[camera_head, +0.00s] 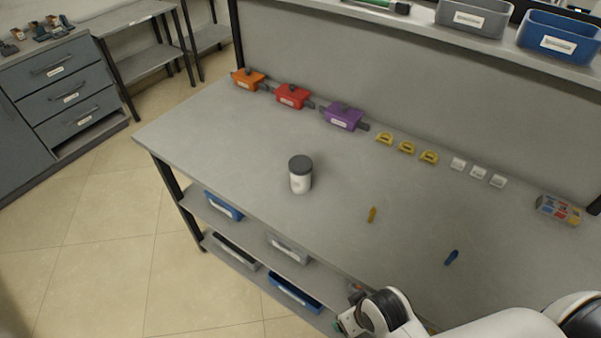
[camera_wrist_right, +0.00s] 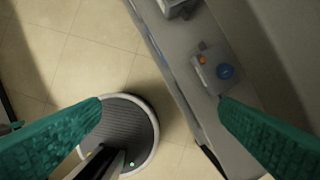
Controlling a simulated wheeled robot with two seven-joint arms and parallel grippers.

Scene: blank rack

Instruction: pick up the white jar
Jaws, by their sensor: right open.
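The white jar (camera_head: 300,183) with a dark grey lid stands upright on the grey workbench (camera_head: 235,130), left of its middle in the head view. My right gripper (camera_head: 343,325) shows at the bottom of the head view, low by the bench's front edge and well apart from the jar. In the right wrist view its two green fingers (camera_wrist_right: 160,100) are spread wide with nothing between them. The jar is not in the right wrist view.
Orange (camera_head: 248,79), red (camera_head: 293,96) and purple (camera_head: 343,116) boxes line the bench's back. Yellow (camera_head: 406,147) and white (camera_head: 477,172) small parts follow. A yellow tool (camera_head: 372,214) and a blue tool (camera_head: 451,257) lie right of the jar. Bench around the jar is clear.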

